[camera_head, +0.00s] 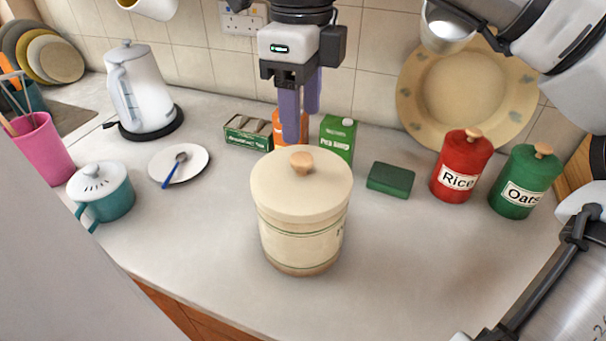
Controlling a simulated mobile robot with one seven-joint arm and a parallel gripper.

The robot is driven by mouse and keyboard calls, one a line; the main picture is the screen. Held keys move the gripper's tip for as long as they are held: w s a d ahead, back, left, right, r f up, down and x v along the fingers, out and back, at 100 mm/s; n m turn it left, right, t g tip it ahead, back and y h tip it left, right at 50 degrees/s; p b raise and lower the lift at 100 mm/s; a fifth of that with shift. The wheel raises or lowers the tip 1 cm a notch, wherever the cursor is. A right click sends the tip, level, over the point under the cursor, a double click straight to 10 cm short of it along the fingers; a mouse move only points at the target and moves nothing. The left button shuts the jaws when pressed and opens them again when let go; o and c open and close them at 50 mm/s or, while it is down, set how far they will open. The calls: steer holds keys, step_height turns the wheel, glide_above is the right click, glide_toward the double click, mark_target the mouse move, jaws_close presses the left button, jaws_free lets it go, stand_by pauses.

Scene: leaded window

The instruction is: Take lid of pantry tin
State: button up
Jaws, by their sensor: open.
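The pantry tin (300,245) is a large cream canister with thin green bands, standing upright on the grey counter. Its cream lid (270,192) sits on top and has a round wooden knob (302,163). Dark lettering on the tin's right side is turned away and cannot be read. My gripper (301,130) is open and empty, pointing down. Its purple fingers show just above the knob in the picture; I cannot tell the exact gap.
A red Rice tin (460,168) and green Oats tin (524,182) stand right, with a green box (391,180) nearer. Small cartons (339,137) stand behind. A saucer (190,166), teal pot (105,196) and kettle (138,88) stand left.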

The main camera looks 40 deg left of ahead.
mark_target(301, 157)
steer(key=shift+w+a+f+p, duration=0.1)
steer(key=shift+f+p, duration=0.6)
steer(key=shift+f, duration=2.9)
steer(key=c, duration=1.1)
